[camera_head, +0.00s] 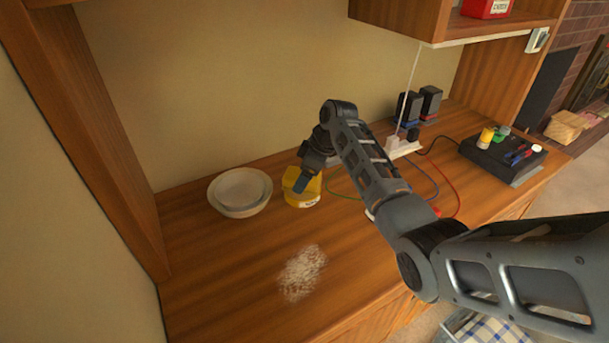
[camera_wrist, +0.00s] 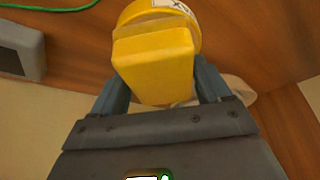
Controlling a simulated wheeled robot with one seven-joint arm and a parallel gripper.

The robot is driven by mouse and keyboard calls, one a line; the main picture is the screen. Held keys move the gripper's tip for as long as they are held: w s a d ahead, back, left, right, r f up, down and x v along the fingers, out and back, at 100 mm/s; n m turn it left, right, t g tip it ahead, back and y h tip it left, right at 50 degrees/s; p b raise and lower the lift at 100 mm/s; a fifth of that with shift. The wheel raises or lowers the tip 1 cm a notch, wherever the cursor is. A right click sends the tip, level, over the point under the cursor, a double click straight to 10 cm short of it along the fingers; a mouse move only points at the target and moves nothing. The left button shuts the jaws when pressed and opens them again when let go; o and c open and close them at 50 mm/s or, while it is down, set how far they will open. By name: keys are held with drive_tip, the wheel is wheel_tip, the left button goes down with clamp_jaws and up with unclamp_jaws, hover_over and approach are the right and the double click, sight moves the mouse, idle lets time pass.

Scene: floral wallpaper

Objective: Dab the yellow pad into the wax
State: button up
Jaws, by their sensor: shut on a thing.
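The yellow pad (camera_wrist: 153,65) is between the two fingers of my gripper (camera_wrist: 160,82), which is shut on it. The wax (camera_wrist: 187,22) is a round yellow tub with a white label, directly beyond the pad in the wrist view. In the head view the wax tub (camera_head: 303,201) stands on the wooden counter, and my gripper (camera_head: 303,181) is at its top. The pad overlaps the tub in the wrist view; I cannot tell whether they touch. The pad is mostly hidden by my gripper in the head view.
A pale bowl (camera_head: 240,208) stands just left of the tub. A whitish patch (camera_head: 302,272) marks the front of the counter (camera_head: 215,285), which is otherwise clear there. Cables (camera_head: 437,183), a power strip (camera_head: 402,148) and a black box (camera_head: 502,158) lie to the right.

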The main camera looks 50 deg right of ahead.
drive_tip(key=shift+f, duration=0.55)
idle(1.4)
drive_tip(key=shift+r+p, duration=3.05)
drive_tip(key=shift+r, duration=0.6)
drive_tip(key=shift+f, duration=0.1)
